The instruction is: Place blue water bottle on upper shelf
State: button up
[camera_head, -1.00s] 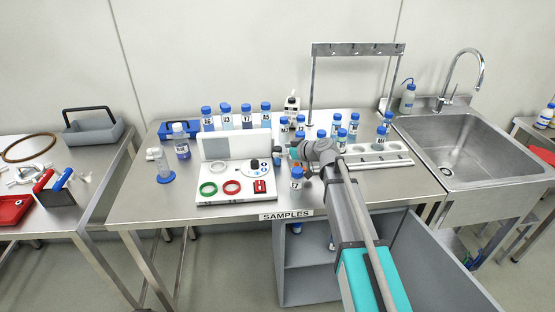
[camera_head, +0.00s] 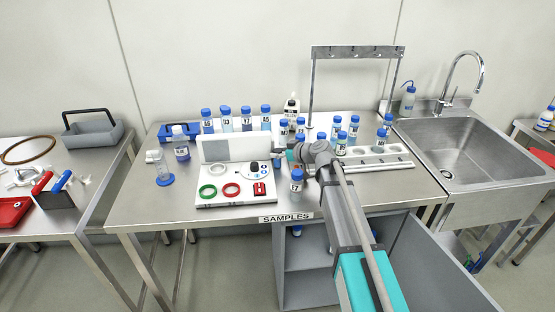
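Several small bottles with blue caps stand on the steel bench; I cannot tell for sure which one the task means. A wash bottle with a blue top (camera_head: 408,101) stands at the sink's back left corner. One capped bottle (camera_head: 296,182) stands alone at the bench's front edge, just below my gripper in the picture. My gripper (camera_head: 284,155) is low over the bench, beside the white panel device. Its fingers are small and partly hidden by my wrist, so its opening and any held thing are unclear. An open cabinet (camera_head: 307,257) under the bench shows an inner shelf.
A white device (camera_head: 220,190) with coloured rings lies left of my gripper. A tall steel frame (camera_head: 358,50) and a bottle rack (camera_head: 378,161) stand on the right. More bottles line the back. The cabinet door (camera_head: 430,265) hangs open. The bench's front left is clear.

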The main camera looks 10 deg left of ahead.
aim_at(279, 151)
grip_shut()
jog(key=shift+r, duration=0.15)
notch_tip(279, 151, up, 3)
jog(key=p, duration=0.3)
jog(key=s+d+r+p, duration=0.5)
jog(key=s+r+p, duration=0.4)
jog(key=s, duration=0.4)
jog(key=shift+r+p, duration=0.4)
jog(key=shift+p, duration=0.1)
